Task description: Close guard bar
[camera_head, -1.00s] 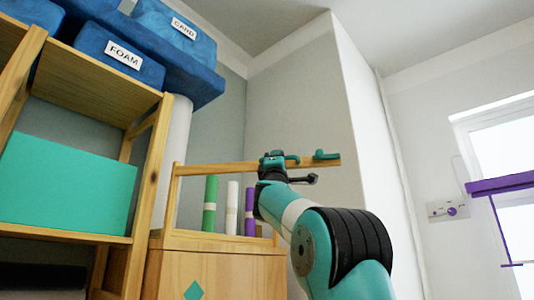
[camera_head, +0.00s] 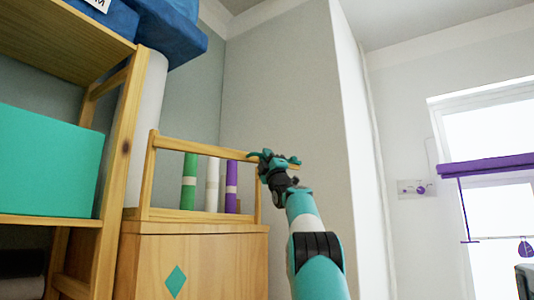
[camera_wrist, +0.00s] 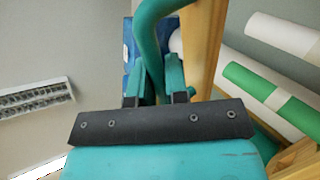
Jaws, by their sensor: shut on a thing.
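The guard bar (camera_head: 200,148) is a pale wooden bar along the top front of a wooden rack and sticks out past the rack's right post. It slopes slightly down to the right in the head view. It also shows in the wrist view (camera_wrist: 206,40). A teal curved handle (camera_wrist: 150,28) is near the bar's right end. My gripper (camera_head: 268,158) is at this end, shut on the handle. In the wrist view, my gripper's two teal fingers (camera_wrist: 157,80) stand on either side of the handle. The exact contact is partly hidden.
Green (camera_head: 189,182), white (camera_head: 212,185) and purple (camera_head: 231,187) rolls stand behind the bar on a wooden cabinet (camera_head: 200,260). A wooden shelf (camera_head: 112,150) with a teal box (camera_head: 45,160) stands at left. A wall corner (camera_head: 350,120) is close at right.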

